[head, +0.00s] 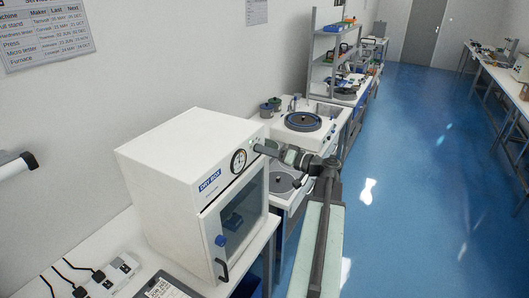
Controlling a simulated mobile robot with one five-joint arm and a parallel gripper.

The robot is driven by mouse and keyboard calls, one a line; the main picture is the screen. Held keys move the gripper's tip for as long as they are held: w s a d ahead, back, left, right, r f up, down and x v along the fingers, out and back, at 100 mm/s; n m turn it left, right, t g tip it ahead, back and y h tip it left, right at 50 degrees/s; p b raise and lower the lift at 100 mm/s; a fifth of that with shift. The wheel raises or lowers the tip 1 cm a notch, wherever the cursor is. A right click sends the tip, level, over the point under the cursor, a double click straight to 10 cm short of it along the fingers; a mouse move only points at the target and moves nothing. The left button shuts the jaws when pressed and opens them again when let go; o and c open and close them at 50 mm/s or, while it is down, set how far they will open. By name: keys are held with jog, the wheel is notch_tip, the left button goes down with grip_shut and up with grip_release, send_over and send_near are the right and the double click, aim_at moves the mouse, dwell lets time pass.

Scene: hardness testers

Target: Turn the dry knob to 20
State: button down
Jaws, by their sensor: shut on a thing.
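The white dry box (190,160) stands on the bench at centre left, with a blue "DRY BOX" label on its front. A round dial (238,161) with a dark rim sits high on its front panel. My gripper (262,149) reaches in from the right to the panel just right of the dial. It is shut at the spot of the dry knob, which its jaws hide. The knob's setting and any scale around it cannot be read.
Below the panel is the box's glass door (240,219) with a dark handle (221,269). A machine with a round dark plate (303,121) stands behind my arm. A power strip (113,275) lies at the lower left. The blue floor (420,200) to the right is clear.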

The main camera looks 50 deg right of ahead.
jog(key=shift+a+f, duration=0.1)
dwell(0.4)
jog(key=c, duration=1.1)
grip_release()
jog(key=shift+s, duration=0.1)
jog(key=v, duration=0.7)
jog(key=shift+s, duration=0.35)
